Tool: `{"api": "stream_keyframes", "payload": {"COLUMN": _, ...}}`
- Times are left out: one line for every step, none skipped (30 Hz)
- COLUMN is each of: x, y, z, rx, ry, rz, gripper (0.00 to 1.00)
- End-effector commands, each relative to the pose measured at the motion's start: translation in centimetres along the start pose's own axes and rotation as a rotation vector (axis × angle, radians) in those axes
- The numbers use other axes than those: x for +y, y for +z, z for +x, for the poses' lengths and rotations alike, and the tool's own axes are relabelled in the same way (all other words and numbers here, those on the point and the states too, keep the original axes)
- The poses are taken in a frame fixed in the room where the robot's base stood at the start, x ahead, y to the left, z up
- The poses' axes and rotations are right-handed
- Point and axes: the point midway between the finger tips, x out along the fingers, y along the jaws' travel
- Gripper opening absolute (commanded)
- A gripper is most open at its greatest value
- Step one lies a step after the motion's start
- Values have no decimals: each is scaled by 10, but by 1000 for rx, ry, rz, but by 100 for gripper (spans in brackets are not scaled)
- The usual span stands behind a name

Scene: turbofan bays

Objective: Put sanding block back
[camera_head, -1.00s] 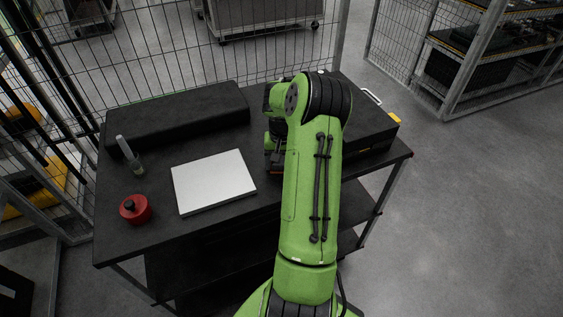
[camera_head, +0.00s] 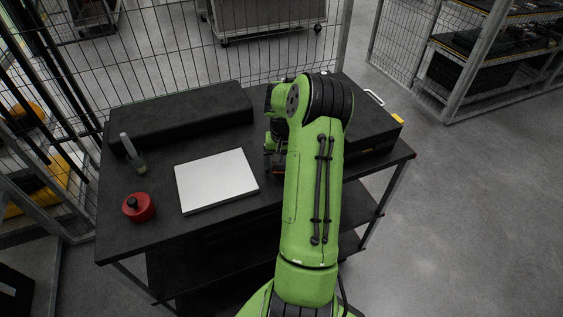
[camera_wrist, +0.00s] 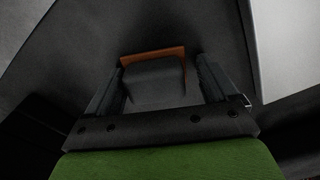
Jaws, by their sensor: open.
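The sanding block (camera_wrist: 156,82) shows in the wrist view as a dark grey body with an orange-brown edge along its far side. It lies on the dark table top (camera_head: 150,238). My gripper (camera_wrist: 158,84) is open, with one finger to the left and one to the right of the block. I cannot tell whether either finger touches it. In the head view my arm hides most of the block and the fingertips; my gripper's end is low over the table, right of the white panel (camera_head: 215,182).
A long black case (camera_head: 180,120) lies along the table's back. A black box with a handle (camera_head: 372,137) is right of my arm. Mesh fencing (camera_head: 170,45) stands behind.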

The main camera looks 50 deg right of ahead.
Motion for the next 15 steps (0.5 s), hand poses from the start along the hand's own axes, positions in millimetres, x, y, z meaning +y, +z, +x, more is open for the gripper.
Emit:
{"api": "stream_keyframes", "payload": {"x": 7, "y": 7, "z": 5, "rx": -30, "ry": 10, "rz": 12, "gripper": 100}}
{"api": "stream_keyframes", "payload": {"x": 7, "y": 7, "z": 1, "rx": -30, "ry": 10, "rz": 13, "gripper": 100}}
{"api": "stream_keyframes", "payload": {"x": 7, "y": 7, "z": -7, "rx": -29, "ry": 10, "rz": 13, "gripper": 100}}
{"api": "stream_keyframes", "payload": {"x": 8, "y": 6, "z": -14, "rx": -25, "ry": 11, "rz": 14, "gripper": 100}}
{"api": "stream_keyframes", "payload": {"x": 7, "y": 5, "z": -22, "rx": -23, "ry": 11, "rz": 13, "gripper": 100}}
{"api": "stream_keyframes", "payload": {"x": 6, "y": 5, "z": -34, "rx": -22, "ry": 10, "rz": 12, "gripper": 100}}
{"api": "stream_keyframes", "payload": {"x": 6, "y": 4, "z": -43, "rx": -20, "ry": 10, "rz": 11, "gripper": 100}}
{"api": "stream_keyframes", "payload": {"x": 6, "y": 3, "z": -52, "rx": -19, "ry": 10, "rz": 12, "gripper": 100}}
{"api": "stream_keyframes", "payload": {"x": 5, "y": 3, "z": -64, "rx": -18, "ry": 9, "rz": 11, "gripper": 100}}
{"api": "stream_keyframes", "payload": {"x": 4, "y": 3, "z": -73, "rx": -18, "ry": 8, "rz": 10, "gripper": 100}}
{"api": "stream_keyframes", "payload": {"x": 4, "y": 2, "z": -81, "rx": -18, "ry": 7, "rz": 9, "gripper": 100}}
{"api": "stream_keyframes", "payload": {"x": 4, "y": 2, "z": -91, "rx": -18, "ry": 7, "rz": 8, "gripper": 100}}
{"api": "stream_keyframes", "payload": {"x": 3, "y": 2, "z": -98, "rx": -17, "ry": 7, "rz": 8, "gripper": 100}}
{"api": "stream_keyframes", "payload": {"x": 3, "y": 2, "z": -104, "rx": -18, "ry": 6, "rz": 8, "gripper": 100}}
{"api": "stream_keyframes", "payload": {"x": 3, "y": 2, "z": -110, "rx": -18, "ry": 6, "rz": 8, "gripper": 100}}
